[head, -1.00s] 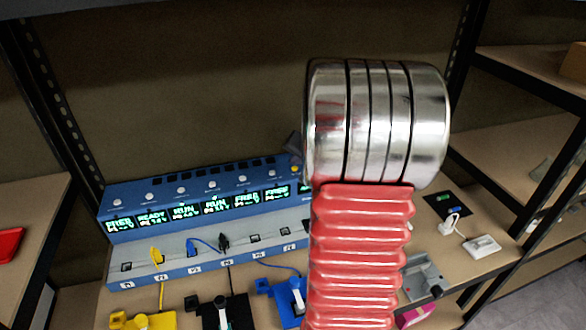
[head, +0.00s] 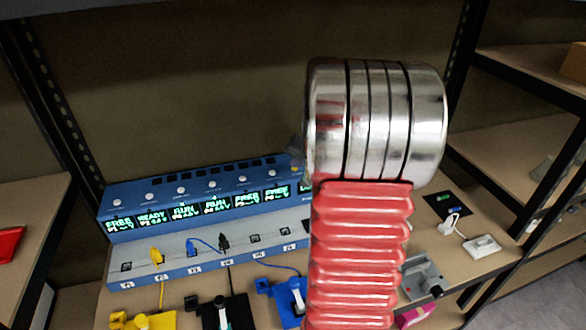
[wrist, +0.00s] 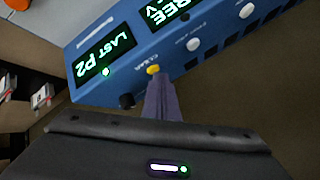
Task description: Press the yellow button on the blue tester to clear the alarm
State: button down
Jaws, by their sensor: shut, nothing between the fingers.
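The blue tester (head: 118,215) stands on the bench at the left in the head view, with a row of lit green displays and white buttons along its top. In the wrist view, the tester (wrist: 135,48) fills the upper part, with a display reading "LAST P2". The yellow button (wrist: 153,69) sits on its face near a dark round knob. My gripper (wrist: 159,80) is shut and empty, its tips right at the yellow button. I cannot tell whether they touch it. In the head view my arm hides the tester's right end, and the gripper shows only as a faint grey shape.
Yellow, black and blue plugs sit in the tester's front sockets. A yellow holder (head: 150,321), a black holder (head: 220,312) and a blue holder (head: 288,300) stand in front. A grey device (head: 422,276) and a white block (head: 482,246) lie at the right. Shelf posts flank the bench.

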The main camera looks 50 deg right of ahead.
jog(key=shift+r, duration=0.55)
notch_tip(320, 180, up, 6)
dwell(1.0)
dwell(0.7)
